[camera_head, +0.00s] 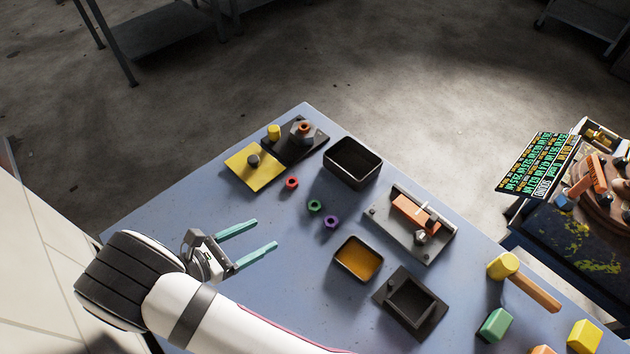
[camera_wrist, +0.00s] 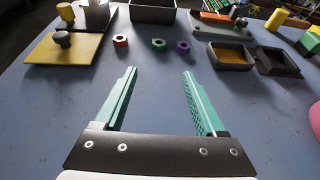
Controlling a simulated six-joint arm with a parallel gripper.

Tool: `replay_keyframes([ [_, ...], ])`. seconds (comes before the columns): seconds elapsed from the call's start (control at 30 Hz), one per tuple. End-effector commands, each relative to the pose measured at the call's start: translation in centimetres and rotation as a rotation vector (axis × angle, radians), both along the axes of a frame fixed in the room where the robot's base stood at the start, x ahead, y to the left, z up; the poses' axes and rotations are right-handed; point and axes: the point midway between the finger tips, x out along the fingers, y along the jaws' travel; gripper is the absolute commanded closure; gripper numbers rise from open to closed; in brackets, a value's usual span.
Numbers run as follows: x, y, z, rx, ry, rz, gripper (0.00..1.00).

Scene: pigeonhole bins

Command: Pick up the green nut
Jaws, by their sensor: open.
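The green nut (camera_head: 315,206) lies flat on the blue table, between the red nut (camera_head: 292,183) and the purple nut (camera_head: 331,222). In the wrist view the green nut (camera_wrist: 159,45) sits ahead of the fingertips, roughly midway between them. My gripper (camera_head: 267,234) is open and empty, with two teal fingers pointing toward the nuts. It is to the left of the green nut and apart from it. In the wrist view my gripper (camera_wrist: 158,70) has a wide gap between its fingers, with only bare table in it.
A black bin (camera_head: 353,176) stands behind the nuts. A yellow plate (camera_head: 256,178) with a dark knob lies at the back left. A bin with an orange-yellow floor (camera_head: 375,238) is to the right, beside a grey fixture (camera_head: 378,214). The table between gripper and nuts is clear.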

Motion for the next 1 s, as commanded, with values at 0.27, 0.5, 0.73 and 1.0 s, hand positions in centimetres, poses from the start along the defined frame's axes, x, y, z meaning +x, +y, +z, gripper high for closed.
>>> replay_keyframes([
  [0.27,4.8,-5.3,-2.9,-0.001,0.002,-0.009,0.28],
  [0.5,7.4,-7.7,-4.1,0.002,0.001,-0.010,0.28],
  [0.73,10.0,-9.9,-5.3,0.003,0.001,-0.009,0.28],
  [1.0,10.0,-10.0,-5.3,0.004,0.001,-0.008,0.38],
])
